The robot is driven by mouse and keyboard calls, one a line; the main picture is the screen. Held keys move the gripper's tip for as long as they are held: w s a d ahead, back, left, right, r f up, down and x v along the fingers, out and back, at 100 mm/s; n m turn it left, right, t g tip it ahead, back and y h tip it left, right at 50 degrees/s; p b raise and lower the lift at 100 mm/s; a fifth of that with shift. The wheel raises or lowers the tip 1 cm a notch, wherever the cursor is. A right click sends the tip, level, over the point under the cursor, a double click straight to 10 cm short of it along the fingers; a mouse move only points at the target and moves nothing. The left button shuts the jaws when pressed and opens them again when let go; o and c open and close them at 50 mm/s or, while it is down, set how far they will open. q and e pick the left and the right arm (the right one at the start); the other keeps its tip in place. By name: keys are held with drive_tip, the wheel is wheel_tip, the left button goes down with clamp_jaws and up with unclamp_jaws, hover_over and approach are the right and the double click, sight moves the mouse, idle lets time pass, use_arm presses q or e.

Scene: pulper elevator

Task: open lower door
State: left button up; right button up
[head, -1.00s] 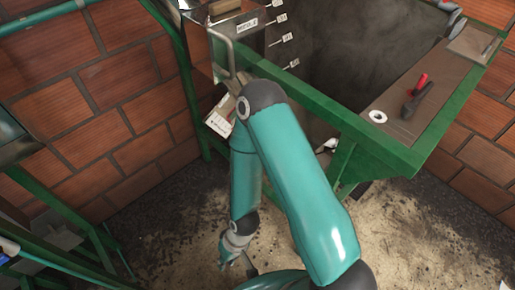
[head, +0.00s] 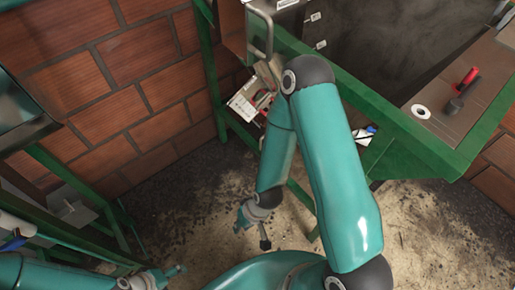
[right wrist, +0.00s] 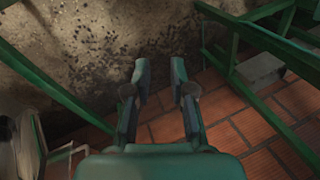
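A bent metal handle (head: 268,38) stands out from a grey metal box on the green frame at the top of the head view. I cannot tell whether it belongs to the lower door, and no door is clearly recognisable. My right gripper (head: 252,233) hangs low over the dirty floor, well below the handle and apart from it. In the right wrist view its two fingers (right wrist: 161,70) are apart with nothing between them. My left gripper (head: 176,268) shows small at the lower left edge of the head view; its opening is unclear.
A green frame (head: 370,110) with a worktop carrying a red-handled tool (head: 462,82) and a white ring (head: 420,111) stands at right. A white labelled box (head: 250,98) sits below the handle. A brick wall (head: 130,90) and green rack (head: 70,190) lie left. Floor (head: 180,200) is open.

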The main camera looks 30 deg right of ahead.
drive_tip(key=w+d+f+m+t+h+b, duration=0.25)
drive_tip(key=w+d+f+t+b, duration=0.2)
drive_tip(key=w+f+b, duration=0.6)
drive_tip(key=m+t+h+b, duration=0.55)
drive_tip(key=h+b, duration=0.95)
drive_tip(key=b, duration=1.6)
approach(261, 145)
drive_tip(key=shift+b+x, duration=1.65)
drive_tip(key=shift+x, duration=3.6)
drive_tip(key=shift+a+f, duration=0.1)
drive_tip(key=shift+f, duration=0.1)
clamp_jaws()
